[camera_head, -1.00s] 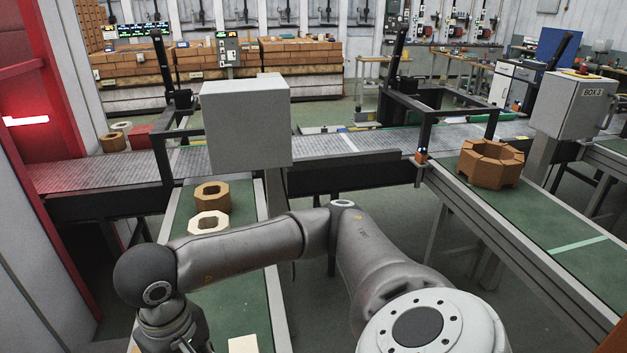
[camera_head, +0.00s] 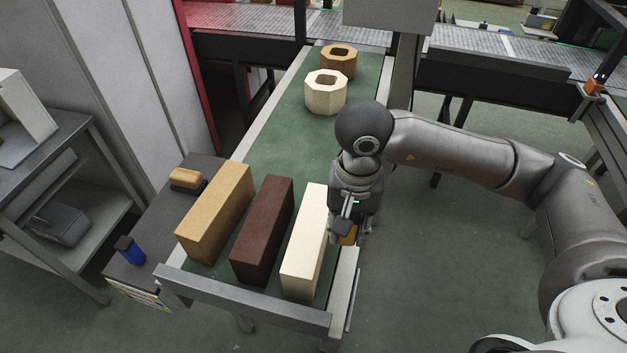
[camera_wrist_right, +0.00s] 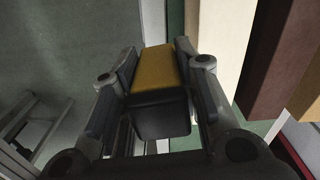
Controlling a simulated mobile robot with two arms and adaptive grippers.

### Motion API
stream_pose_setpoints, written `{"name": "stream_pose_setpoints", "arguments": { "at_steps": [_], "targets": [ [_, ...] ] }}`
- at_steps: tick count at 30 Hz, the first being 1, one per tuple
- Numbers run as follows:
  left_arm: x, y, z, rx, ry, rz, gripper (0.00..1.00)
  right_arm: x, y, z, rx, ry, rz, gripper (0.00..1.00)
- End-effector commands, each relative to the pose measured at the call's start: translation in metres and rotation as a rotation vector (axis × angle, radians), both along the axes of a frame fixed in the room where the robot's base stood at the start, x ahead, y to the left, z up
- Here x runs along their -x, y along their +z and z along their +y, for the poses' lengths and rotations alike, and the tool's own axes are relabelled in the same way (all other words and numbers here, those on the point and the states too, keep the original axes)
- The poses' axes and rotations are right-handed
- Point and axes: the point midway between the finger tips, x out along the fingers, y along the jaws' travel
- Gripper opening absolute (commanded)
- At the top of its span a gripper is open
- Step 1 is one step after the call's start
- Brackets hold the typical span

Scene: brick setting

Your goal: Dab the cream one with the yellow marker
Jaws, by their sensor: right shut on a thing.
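Three long upright bricks stand side by side on the green belt: a tan one (camera_head: 215,212), a dark brown one (camera_head: 263,230) and a cream one (camera_head: 305,240) at the right. My right gripper (camera_head: 344,234) is beside the cream brick's right side, low by the belt's edge. It is shut on the yellow marker (camera_wrist_right: 161,70), which has a black end and shows between both fingers in the right wrist view. The cream brick also shows there (camera_wrist_right: 217,35), just right of the fingers. Whether marker and brick touch cannot be told. My left gripper is out of view.
A cream octagonal hollow block (camera_head: 325,92) and a tan one (camera_head: 338,62) stand farther up the belt (camera_head: 275,140). A dark side table at the left holds a tan-topped block (camera_head: 187,180) and a blue marker-like item (camera_head: 130,250). A metal bar (camera_head: 240,300) closes the near end.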

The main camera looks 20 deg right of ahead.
Motion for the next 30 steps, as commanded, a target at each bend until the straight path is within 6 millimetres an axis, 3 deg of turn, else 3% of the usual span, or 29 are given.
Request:
{"name": "stream_pose_setpoints", "arguments": {
  "at_steps": [30],
  "targets": [
    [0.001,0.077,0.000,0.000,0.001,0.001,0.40,-0.050,0.038,0.034,-0.006,-2.170,0.015,0.15]
  ]
}}
